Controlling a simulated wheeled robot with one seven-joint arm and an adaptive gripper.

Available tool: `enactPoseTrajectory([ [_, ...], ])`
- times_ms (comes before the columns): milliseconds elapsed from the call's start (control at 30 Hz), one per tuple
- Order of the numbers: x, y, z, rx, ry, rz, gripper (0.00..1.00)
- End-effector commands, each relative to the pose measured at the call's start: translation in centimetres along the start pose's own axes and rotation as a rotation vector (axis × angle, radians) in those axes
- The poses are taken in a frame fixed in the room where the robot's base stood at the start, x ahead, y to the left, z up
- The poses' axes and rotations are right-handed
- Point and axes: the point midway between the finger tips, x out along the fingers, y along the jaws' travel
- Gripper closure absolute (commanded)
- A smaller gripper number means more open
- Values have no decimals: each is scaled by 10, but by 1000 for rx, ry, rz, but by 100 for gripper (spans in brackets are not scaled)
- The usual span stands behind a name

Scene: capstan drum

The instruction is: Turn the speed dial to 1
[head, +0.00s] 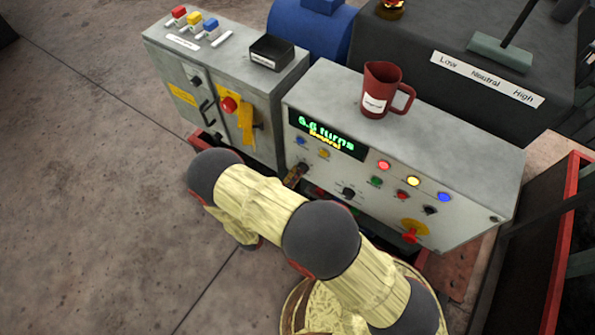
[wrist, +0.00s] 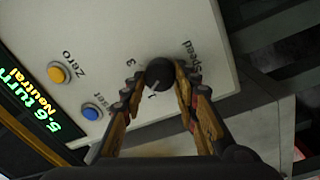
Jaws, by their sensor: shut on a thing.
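The speed dial (wrist: 160,72) is a small black round knob on the pale grey panel, with "Speed" printed beside it. The figures 3 and 1 show around it in the wrist view. A light pointer mark on the knob seems to face the 1 side, but it is small and partly unclear. My gripper (wrist: 159,79) is shut on the dial, one finger on each side of it. In the head view my gripper (head: 295,175) is at the left end of the console front, and it hides the dial.
The grey console (head: 455,155) carries a display (head: 327,134), several buttons and knobs, and a dark red mug (head: 383,90) on top. In the wrist view the blue reset button (wrist: 91,112) and yellow zero button (wrist: 59,73) are left of my fingers. A grey cabinet (head: 225,75) stands at left.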

Motion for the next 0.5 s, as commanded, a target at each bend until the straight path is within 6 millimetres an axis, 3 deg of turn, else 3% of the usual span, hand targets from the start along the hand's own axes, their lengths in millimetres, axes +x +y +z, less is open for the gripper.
enactPoseTrajectory([
  [500, 0, -1, -1, -228, 16, -4, 95],
])
